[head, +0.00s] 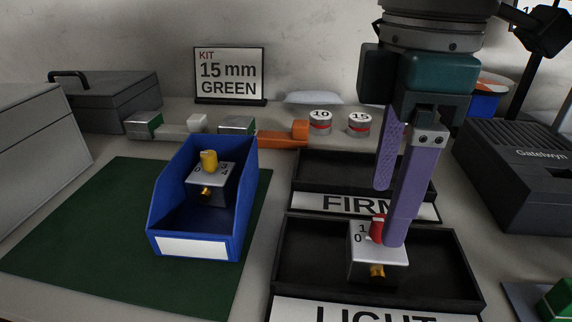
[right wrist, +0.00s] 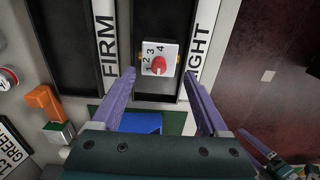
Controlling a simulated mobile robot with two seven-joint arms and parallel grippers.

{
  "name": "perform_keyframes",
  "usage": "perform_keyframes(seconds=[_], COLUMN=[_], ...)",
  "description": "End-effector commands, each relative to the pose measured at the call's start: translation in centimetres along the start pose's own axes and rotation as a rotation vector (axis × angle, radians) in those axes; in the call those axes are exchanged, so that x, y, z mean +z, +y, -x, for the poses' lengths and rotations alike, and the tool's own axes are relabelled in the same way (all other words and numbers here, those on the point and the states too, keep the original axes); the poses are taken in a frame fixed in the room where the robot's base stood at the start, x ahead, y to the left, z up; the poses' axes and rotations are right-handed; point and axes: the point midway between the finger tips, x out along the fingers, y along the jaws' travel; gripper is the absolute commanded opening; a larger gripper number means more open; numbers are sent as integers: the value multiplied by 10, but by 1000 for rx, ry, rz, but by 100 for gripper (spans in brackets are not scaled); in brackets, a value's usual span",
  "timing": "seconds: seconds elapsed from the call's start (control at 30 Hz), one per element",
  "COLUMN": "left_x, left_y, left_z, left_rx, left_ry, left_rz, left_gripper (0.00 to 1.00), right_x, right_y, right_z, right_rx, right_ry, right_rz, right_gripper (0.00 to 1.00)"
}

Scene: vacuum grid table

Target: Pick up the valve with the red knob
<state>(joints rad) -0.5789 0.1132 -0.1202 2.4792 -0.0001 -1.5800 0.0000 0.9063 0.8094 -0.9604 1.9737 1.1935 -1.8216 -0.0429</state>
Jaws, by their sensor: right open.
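The valve with the red knob (head: 372,262) has a pale, numbered top plate, a dark body and a brass fitting. It stands in the black tray marked LIGHT (head: 440,262). It also shows in the right wrist view (right wrist: 170,50), with the red knob (right wrist: 159,65) on top. My right gripper (head: 389,216) is open, its purple fingers pointing down above the valve. In the right wrist view, the fingertips (right wrist: 159,74) lie to either side of the valve, with nothing held. One finger partly covers the valve in the head view.
A blue bin (head: 168,222) holding a valve with a yellow knob (head: 210,172) stands on a green mat (head: 80,225). The tray marked FIRM (head: 318,172) lies behind the LIGHT tray. A grey device (head: 530,185) stands at right.

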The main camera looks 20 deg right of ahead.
Motion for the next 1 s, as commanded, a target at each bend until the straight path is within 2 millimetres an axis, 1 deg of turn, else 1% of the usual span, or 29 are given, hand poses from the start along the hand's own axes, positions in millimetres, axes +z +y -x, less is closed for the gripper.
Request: perform_keyframes(seconds=[0.03, 0.17, 0.43, 0.57, 0.77, 1.0], left_x=[2, 3, 7, 8, 8, 8], left_y=[0, 0, 0, -1, -2, -2], left_z=[-5, -9, -21, -22, -21, -21], left_rx=[0, 0, -3, -5, -8, -8], left_ry=[0, 0, 0, -1, -1, -2], left_rz=[0, 0, -3, -6, -10, -10], left_gripper=[100, 100, 100, 100, 100, 100], right_x=[0, 1, 4, 3, 3, 3], right_y=[-1, 0, 1, 2, 2, 2], right_z=[-12, -27, -67, -73, -73, -73], right_rx=[-3, -1, -1, 2, 2, 2], right_ry=[-2, 0, 1, 2, 3, 3], right_rz=[-1, -2, -1, 1, 1, 1], right_gripper=[78, 78, 78, 78, 78, 50])
